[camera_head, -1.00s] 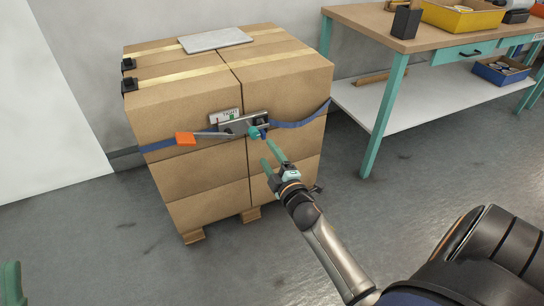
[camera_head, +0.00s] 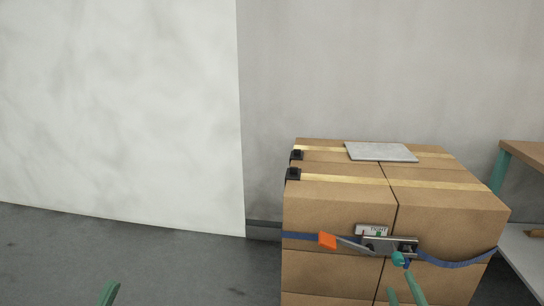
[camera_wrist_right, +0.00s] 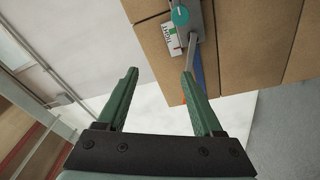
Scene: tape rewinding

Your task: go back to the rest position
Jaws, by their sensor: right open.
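My right gripper (camera_head: 405,292) is low in the head view, in front of the carton stack (camera_head: 340,215), just below the metal ratchet (camera_head: 385,245). The right wrist view shows its two green fingers (camera_wrist_right: 158,88) spread apart with nothing between them. The ratchet's lever with an orange end (camera_head: 327,240) points left, and a teal knob (camera_head: 398,259) sits at its right. The knob also shows in the wrist view (camera_wrist_right: 181,15), beyond the fingers. Of my left gripper, only a green fingertip (camera_head: 109,293) shows at the bottom left; the rest is out of frame.
A blue strap (camera_head: 460,263) runs around the cartons. A white-and-green label (camera_head: 371,231) is above the ratchet, and a grey plate (camera_head: 381,151) lies on top. A workbench (camera_head: 525,152) stands at the right edge. The floor (camera_head: 170,265) left of the stack is clear.

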